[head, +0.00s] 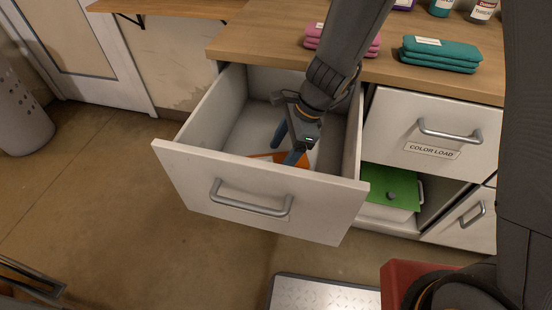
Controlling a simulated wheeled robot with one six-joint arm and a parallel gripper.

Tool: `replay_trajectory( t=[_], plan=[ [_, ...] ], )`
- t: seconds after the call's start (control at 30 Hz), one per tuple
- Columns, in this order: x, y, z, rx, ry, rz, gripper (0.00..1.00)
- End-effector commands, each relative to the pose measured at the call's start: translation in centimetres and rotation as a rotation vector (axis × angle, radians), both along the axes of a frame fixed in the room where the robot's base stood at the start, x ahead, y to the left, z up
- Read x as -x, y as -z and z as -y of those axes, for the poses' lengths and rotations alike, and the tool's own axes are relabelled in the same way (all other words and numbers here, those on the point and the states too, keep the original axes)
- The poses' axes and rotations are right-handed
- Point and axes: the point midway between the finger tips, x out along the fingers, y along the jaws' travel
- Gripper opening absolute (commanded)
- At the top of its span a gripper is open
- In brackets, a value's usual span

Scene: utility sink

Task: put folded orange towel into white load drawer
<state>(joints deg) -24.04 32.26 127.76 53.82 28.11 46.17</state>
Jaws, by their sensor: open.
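The white load drawer (190,165) is pulled open below the wooden counter, with a metal handle on its front. The orange towel (262,157) lies inside the drawer, low behind the front panel. Only a small part of it shows; the drawer front and my gripper hide the rest. My gripper (289,152) reaches down into the drawer. Its blue fingers are apart, at or just above the towel. I cannot tell whether they touch it.
A pink towel stack (342,40) and a teal towel stack (440,54) lie on the counter (270,35). A closed drawer labelled "COLOR LOAD" (432,152) is at right, above a green-lidded box (391,188). A metal plate (325,293) lies on the floor.

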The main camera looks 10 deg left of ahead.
Motion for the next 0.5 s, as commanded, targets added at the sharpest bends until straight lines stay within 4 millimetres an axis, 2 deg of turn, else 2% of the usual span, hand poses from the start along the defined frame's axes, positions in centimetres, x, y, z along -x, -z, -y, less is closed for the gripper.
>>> replay_trajectory(
  t=[0.03, 0.2, 0.33, 0.5],
  plan=[
    [-0.2, -1.4, 0.4, -0.002, 0.002, 0.004, 0.72],
    [-0.6, -4.6, 1.7, -0.002, 0.002, 0.003, 0.72],
    [-0.9, -6.6, 2.5, -0.001, 0.000, 0.003, 0.72],
    [-1.0, -8.0, 3.1, -0.002, 0.001, 0.001, 0.72]
  ],
)
